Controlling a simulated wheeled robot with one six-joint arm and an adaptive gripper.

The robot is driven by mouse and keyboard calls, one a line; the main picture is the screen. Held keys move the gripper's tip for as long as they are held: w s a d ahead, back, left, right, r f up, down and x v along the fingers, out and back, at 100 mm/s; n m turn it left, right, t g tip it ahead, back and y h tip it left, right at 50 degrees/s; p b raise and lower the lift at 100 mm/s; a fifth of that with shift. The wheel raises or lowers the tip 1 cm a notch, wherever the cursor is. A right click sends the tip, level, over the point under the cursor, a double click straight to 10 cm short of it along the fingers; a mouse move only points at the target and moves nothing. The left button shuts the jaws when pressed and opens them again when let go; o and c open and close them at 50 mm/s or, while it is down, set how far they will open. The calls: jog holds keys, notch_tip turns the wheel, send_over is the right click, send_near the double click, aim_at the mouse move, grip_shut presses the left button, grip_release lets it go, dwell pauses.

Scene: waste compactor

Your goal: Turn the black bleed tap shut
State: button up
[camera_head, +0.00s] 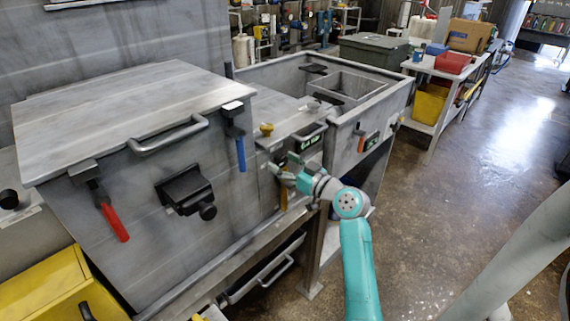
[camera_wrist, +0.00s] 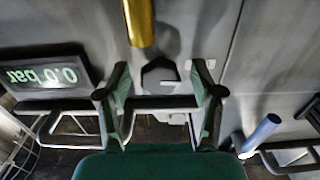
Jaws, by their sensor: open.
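A dark, roughly hexagonal knob (camera_wrist: 160,76), which looks like the black bleed tap, sits on the grey panel in the wrist view. It appears between my two fingertips, beyond them. Small pale marks show beside it. My gripper (camera_wrist: 160,82) is open with nothing between its fingers, and I cannot tell whether it touches the knob. In the head view my gripper (camera_head: 286,169) is at the panel's front face, below the small green display (camera_head: 310,141), and hides the knob there.
A yellow lever (camera_wrist: 140,22) hangs close to the knob. A blue lever (camera_head: 240,154) and a red lever (camera_head: 114,222) are on the left box. Open floor (camera_head: 450,220) lies to the right.

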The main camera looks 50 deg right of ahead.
jog(key=c, duration=1.1)
jog(key=shift+m, duration=0.3)
jog(key=m, duration=0.3)
jog(key=shift+m, duration=0.3)
jog(key=m, duration=0.4)
jog(key=shift+m, duration=0.3)
jog(key=m, duration=0.4)
jog(key=shift+a+m, duration=0.1)
jog(key=shift+m, duration=1.8)
